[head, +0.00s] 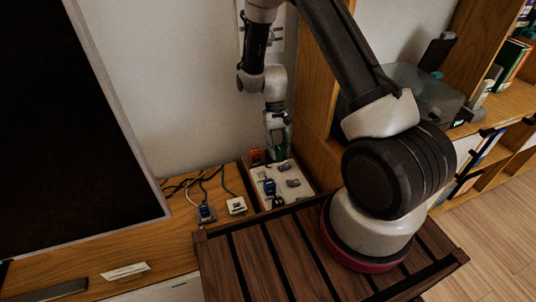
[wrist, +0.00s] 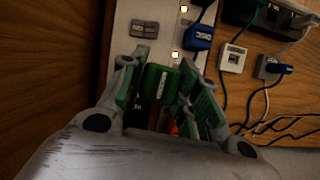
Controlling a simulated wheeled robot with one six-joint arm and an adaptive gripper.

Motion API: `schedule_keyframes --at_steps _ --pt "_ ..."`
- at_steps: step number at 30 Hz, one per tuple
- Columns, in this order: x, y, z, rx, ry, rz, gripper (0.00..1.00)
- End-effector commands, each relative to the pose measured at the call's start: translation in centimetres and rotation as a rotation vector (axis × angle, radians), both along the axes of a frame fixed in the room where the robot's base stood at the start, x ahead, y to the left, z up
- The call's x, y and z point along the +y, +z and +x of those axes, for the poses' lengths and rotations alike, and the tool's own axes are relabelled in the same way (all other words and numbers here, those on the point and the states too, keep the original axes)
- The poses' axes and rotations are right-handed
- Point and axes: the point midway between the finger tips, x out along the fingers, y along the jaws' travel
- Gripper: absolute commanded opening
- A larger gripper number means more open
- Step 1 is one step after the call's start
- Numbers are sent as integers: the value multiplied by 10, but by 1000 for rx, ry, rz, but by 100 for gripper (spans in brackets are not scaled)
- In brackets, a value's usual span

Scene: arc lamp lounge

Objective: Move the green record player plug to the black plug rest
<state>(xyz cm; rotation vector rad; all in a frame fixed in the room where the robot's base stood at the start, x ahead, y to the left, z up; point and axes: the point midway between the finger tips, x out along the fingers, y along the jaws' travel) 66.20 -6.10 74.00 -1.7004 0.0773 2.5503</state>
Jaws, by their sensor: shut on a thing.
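My gripper (head: 277,150) is over the far end of a pale socket panel (head: 262,174), near the wall. In the wrist view its green-padded fingers (wrist: 162,90) are shut on the green plug (wrist: 160,82), which sits between them. In the head view the plug is mostly hidden by the gripper and only a green patch shows. I cannot tell whether the plug is clear of the panel. I cannot tell for sure which piece is the black plug rest.
A blue plug (head: 270,187) and dark switches (head: 292,183) are on the panel. A red piece (head: 255,156) stands at its far left. Left of it are another blue plug (head: 206,212), a white square piece (head: 236,205) and loose cables. A slatted wooden top (head: 270,255) lies in front.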

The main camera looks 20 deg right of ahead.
Motion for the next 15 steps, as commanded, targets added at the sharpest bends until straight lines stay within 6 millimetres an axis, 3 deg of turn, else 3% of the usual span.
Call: schedule_keyframes --at_steps 3,9,15 --pt "-14 2 23 0 442 -1 5" --pt "-28 9 66 0 1131 1 5" --pt "-29 14 91 0 1541 4 5"
